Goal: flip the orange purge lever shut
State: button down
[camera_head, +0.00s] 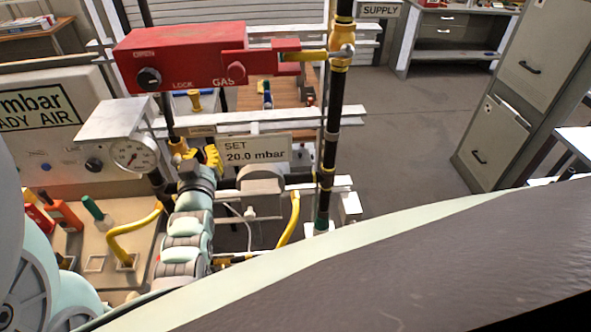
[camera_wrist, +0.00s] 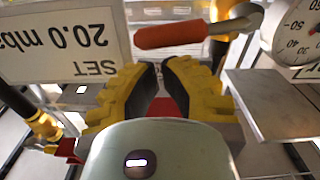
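The orange purge lever (camera_wrist: 170,34) shows in the wrist view as an orange-red grip on a bent silver arm, lying roughly level across the picture. Its silver arm meets brass fittings at the upper right. My gripper (camera_wrist: 160,66) has yellow ridged fingers with dark pads. Its tips are almost together, with nothing held between them. The tips lie just below the lever in the picture, apparently apart from it. In the head view my gripper (camera_head: 213,156) is beside the SET 20.0 mbar sign, and I cannot make out the lever there.
The SET 20.0 mbar sign (camera_head: 254,150) stands close right of my gripper in the head view. A pressure gauge (camera_head: 133,154) is to its left on a metal bracket. A red GAS box (camera_head: 190,55) is above, and a black vertical pipe (camera_head: 331,130) is right.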

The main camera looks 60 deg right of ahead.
dwell(0.3)
jog(key=b, duration=0.2)
jog(key=f+m+b, duration=0.1)
jog(key=f+b, duration=0.1)
jog(key=b, duration=0.1)
jog(key=shift+s+d+f+m+b, duration=0.2)
jog(key=shift+d+f+m+b, duration=0.1)
jog(key=shift+m, duration=0.1)
jog(key=shift+r, duration=0.1)
